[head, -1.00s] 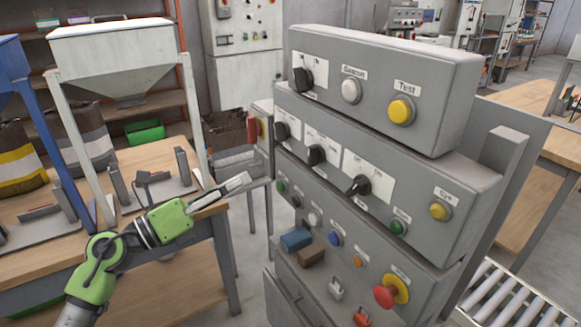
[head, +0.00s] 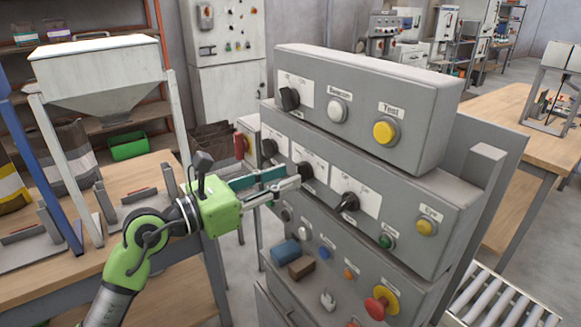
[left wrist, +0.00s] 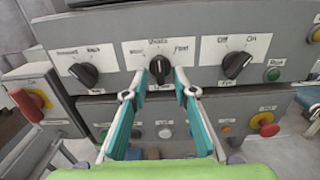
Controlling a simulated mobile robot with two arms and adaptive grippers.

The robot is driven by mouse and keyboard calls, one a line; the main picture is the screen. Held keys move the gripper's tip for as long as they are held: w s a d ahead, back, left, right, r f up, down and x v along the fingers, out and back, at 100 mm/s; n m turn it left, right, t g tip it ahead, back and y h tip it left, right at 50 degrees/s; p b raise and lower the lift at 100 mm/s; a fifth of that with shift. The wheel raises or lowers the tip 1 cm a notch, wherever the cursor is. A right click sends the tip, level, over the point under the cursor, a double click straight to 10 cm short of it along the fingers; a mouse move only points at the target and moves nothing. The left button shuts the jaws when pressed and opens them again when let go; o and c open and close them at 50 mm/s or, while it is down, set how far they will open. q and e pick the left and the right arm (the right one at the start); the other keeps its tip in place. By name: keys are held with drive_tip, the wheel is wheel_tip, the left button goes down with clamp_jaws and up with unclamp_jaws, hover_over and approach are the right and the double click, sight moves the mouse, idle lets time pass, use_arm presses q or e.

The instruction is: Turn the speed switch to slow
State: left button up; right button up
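The speed switch is a black rotary knob (head: 306,172) on a white plate, in the middle row of the grey control panel (head: 420,185). In the left wrist view the knob (left wrist: 160,68) has three labels above it, the right one reading Fast; its handle looks near upright, towards the middle label. My left gripper (head: 290,177) is open, its fingers pointing at this knob. In the left wrist view the fingertips (left wrist: 162,74) are apart, one on each side of the knob; I cannot tell whether they touch it. My right gripper is not in view.
Similar black knobs sit left (left wrist: 83,74) and right (left wrist: 236,64) of the speed switch. A red emergency button (head: 380,302) and blue (head: 286,252) and brown blocks are lower on the panel. A wooden table with a hopper (head: 100,75) stands left.

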sight(302, 172)
use_arm(q)
drive_tip(key=x, duration=0.2)
drive_tip(key=shift+w+d, duration=0.2)
clamp_jaws()
